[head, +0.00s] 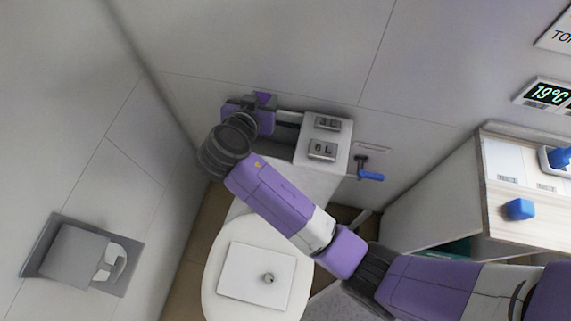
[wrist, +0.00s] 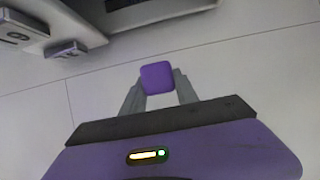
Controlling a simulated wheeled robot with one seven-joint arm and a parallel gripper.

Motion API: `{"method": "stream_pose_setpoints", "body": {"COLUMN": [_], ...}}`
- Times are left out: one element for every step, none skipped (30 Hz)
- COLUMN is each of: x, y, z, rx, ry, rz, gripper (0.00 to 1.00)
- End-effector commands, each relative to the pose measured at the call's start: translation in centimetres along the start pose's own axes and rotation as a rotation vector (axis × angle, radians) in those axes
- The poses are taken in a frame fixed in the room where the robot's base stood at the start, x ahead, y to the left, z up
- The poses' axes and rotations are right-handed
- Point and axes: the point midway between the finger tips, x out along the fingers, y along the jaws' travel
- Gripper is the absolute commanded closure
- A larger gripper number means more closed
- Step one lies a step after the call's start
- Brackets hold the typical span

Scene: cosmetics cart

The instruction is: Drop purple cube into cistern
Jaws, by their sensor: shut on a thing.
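The purple cube (wrist: 157,76) is held between the two grey fingertips of my gripper (wrist: 158,88) in the wrist view. In the head view, my gripper (head: 262,106) is at the upper left end of the arm, near the back wall, with the purple cube (head: 263,98) small at its tip. The white cistern (head: 338,153) stands behind the toilet. A dark opening shows in its top, left of the lid with two buttons. My gripper is to the left of and behind this opening. The cistern (wrist: 83,30) also shows at the top left of the wrist view.
The toilet (head: 210,275) has its lid down, with a white plate and small grey knob on it. A blue-handled valve (head: 369,175) is right of the cistern. A paper holder (head: 80,257) is on the left wall. A counter at right holds a blue object (head: 519,209).

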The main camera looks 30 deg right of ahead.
Motion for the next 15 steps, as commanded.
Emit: {"method": "stream_pose_setpoints", "body": {"x": [0.4,0.6,0.8,1.0,1.2,1.4,1.6,1.7,1.9,2.0,2.1,2.2,2.2,2.3,2.3], "y": [0.0,0.0,0.0,0.0,0.0,0.0,0.0,0.0,0.1,0.0,0.0,0.0,0.0,0.0,0.0], "z": [0.8,1.1,1.5,1.8,2.1,2.5,2.9,3.1,3.5,3.7,3.8,4.0,4.1,4.2,4.2], "rx": [-0.001,-0.001,-0.001,-0.001,-0.001,-0.001,-0.001,-0.001,-0.001,-0.001,-0.002,-0.002,-0.002,-0.001,-0.001], "ry": [0.0,0.0,0.0,0.0,0.0,-0.001,-0.001,-0.001,-0.001,-0.001,-0.001,-0.001,-0.001,-0.001,0.0], "rz": [0.0,0.0,0.0,0.0,0.0,0.0,0.0,0.0,0.0,0.0,0.0,0.0,-0.001,-0.001,-0.001], "gripper": [1.0,1.0,1.0,1.0,1.0,1.0,1.0,1.0,1.0,1.0,1.0,1.0,1.0,1.0,1.0]}}
